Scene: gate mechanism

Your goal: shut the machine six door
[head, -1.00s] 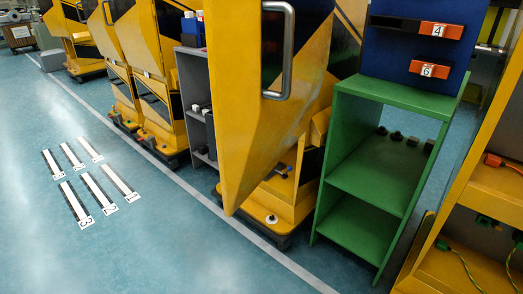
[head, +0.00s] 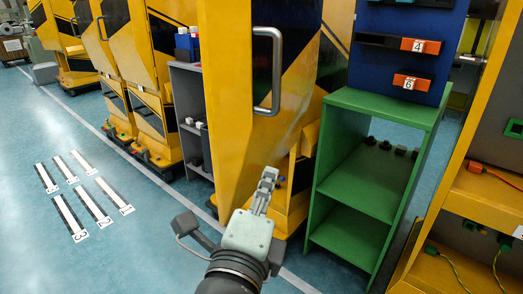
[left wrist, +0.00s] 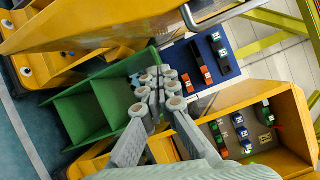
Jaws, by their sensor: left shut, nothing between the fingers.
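A large yellow door (head: 235,100) with a dark pattern and a silver handle (head: 276,70) stands swung out from its yellow machine, left of the green shelf. I see no number on the door. Its yellow panel (left wrist: 105,22) and handle (left wrist: 190,17) also show at the top of the left wrist view. My left gripper (head: 266,180) is shut and empty, below the handle and in front of the door's lower part in the head view. Its fingers also show in the left wrist view (left wrist: 160,84). I cannot tell whether it touches the door. My right gripper is out of view.
A green shelf (head: 358,185) stands right of the door, under a blue panel with orange tags 4 (head: 420,46) and 6 (head: 411,82). A yellow cabinet (head: 485,200) with cables stands at the far right. Open blue floor with numbered strips (head: 69,215) lies left.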

